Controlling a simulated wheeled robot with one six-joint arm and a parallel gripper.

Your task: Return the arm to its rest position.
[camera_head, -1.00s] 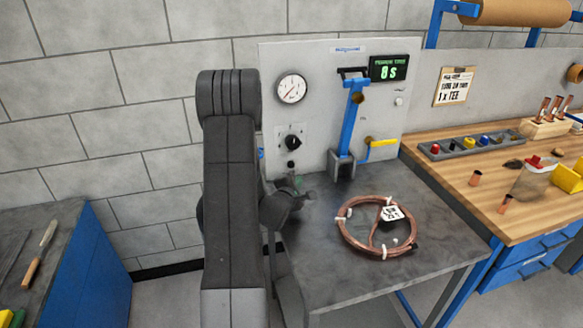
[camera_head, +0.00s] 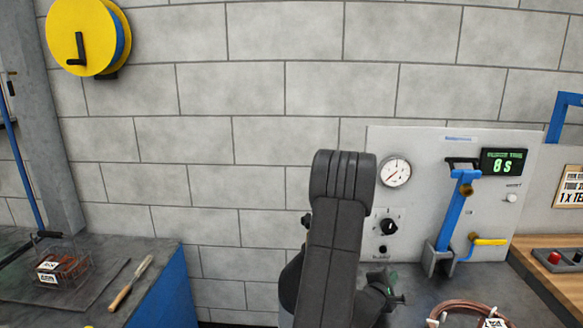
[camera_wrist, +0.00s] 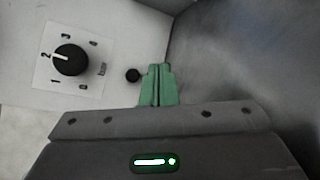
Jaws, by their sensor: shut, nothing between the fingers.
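My arm (camera_head: 340,240) stands bent upward in the lower middle of the head view. My gripper's green fingertips (camera_wrist: 157,85) are together in the wrist view, with nothing between them. They are close to the grey panel (camera_wrist: 25,40), beside its rotary knob (camera_wrist: 70,59) and a small black button (camera_wrist: 132,75). The pointer of the knob is at the 2 mark. In the head view the gripper (camera_head: 391,282) is partly hidden beside the arm, low in front of the panel and above the grey table.
The panel holds a gauge (camera_head: 396,172), a blue lever (camera_head: 455,210), a yellow handle (camera_head: 489,241) and a display (camera_head: 505,161) reading 8 S. A copper coil (camera_head: 468,314) lies on the table at right. A bench at left carries a wire basket (camera_head: 62,268) and a wooden-handled tool (camera_head: 130,283).

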